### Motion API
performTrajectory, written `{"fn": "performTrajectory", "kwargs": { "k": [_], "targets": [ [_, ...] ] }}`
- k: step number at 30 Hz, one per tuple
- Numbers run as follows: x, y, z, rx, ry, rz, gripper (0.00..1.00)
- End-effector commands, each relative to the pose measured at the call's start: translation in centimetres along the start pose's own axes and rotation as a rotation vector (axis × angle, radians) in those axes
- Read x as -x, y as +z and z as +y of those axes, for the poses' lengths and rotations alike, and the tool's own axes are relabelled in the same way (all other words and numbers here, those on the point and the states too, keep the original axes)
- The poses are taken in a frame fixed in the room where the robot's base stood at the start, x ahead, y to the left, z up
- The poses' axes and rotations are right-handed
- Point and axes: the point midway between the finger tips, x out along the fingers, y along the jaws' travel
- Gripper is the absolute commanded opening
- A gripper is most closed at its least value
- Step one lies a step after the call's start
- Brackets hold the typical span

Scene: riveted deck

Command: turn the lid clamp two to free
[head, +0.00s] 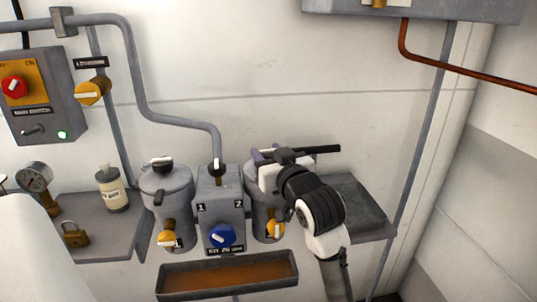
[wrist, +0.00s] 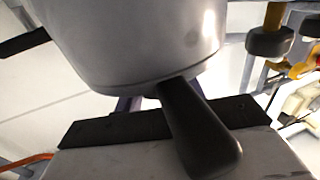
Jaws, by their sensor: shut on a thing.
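The second canister (head: 259,200), right of the box marked 1 and 2, is a grey pot; its rounded grey side (wrist: 130,40) fills the top of the wrist view. A black bar of lid clamp two (head: 322,149) sticks out to the right above its lid. In the wrist view a thick black handle (wrist: 200,130) comes toward the camera below the pot. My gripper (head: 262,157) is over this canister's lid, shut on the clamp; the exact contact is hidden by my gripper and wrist. Purplish fingers (wrist: 128,103) show only slightly.
The first canister (head: 167,195) stands left of the middle box (head: 220,210) with its blue knob (head: 222,236). A brown-filled tray (head: 228,289) is below. A gauge (head: 38,182), bottle (head: 112,188) and padlock (head: 75,234) are at left. A pipe (head: 130,60) runs behind.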

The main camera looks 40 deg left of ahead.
Motion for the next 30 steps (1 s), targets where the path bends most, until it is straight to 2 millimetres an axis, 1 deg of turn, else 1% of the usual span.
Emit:
{"fn": "performTrajectory", "kwargs": {
  "k": [8, 30],
  "targets": [
    [0.00, 0.11, 0.19, -0.002, -0.186, 0.001, 0.16],
    [-0.12, -0.21, 0.05, -0.002, -0.892, 0.004, 0.16]
  ]
}}
